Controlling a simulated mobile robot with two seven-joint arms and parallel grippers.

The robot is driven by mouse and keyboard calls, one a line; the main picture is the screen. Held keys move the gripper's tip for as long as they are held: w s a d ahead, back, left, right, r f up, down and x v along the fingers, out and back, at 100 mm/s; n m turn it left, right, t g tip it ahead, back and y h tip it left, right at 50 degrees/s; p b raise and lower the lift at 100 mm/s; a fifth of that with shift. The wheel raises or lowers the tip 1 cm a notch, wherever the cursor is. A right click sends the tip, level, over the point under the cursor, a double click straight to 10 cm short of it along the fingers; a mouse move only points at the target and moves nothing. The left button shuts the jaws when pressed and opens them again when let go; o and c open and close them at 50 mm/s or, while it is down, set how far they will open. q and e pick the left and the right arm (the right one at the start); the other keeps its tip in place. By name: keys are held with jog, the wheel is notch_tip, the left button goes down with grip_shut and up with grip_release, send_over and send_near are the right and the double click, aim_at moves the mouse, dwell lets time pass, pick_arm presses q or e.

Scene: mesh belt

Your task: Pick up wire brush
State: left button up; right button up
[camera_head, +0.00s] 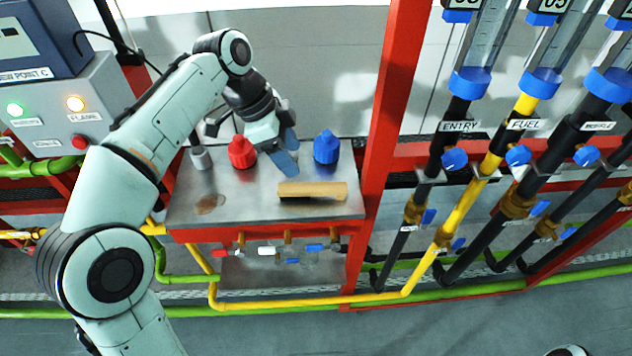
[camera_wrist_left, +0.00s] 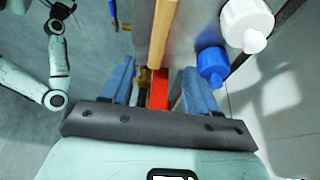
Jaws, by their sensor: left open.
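The wire brush (camera_head: 312,191) lies on the grey metal bench top, near its front edge. Only its pale wooden handle shows clearly; I cannot see bristles. My left gripper (camera_head: 286,152) is over the bench, just behind and above the brush, with its blue fingers apart and empty. In the left wrist view the wooden handle (camera_wrist_left: 162,35) runs upward beyond the gap between the open fingers (camera_wrist_left: 158,70), not between them. A pale arm of mine shows at the left of that view, its dark end (camera_wrist_left: 62,10) too small to read.
A small grey cup (camera_head: 200,157) is at left. A red post (camera_head: 383,130) rises at the bench's right edge. A white bottle (camera_wrist_left: 245,22) shows in the wrist view.

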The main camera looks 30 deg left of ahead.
pick_arm(q)
send_over(311, 186)
jog(key=s+a, duration=0.1)
jog(key=a, duration=0.1)
jog(key=f, duration=0.2)
jog(key=f+b, duration=0.1)
jog(key=f, duration=0.1)
jog(key=shift+s+f, duration=0.2)
jog(key=shift+f, duration=0.1)
jog(key=shift+w+d+f, duration=0.15)
jog(key=shift+w+f, duration=0.05)
jog(key=shift+f, duration=0.3)
jog(key=b+x, duration=0.1)
jog(key=x, duration=0.4)
jog(key=shift+c, duration=0.3)
jog(key=c, duration=1)
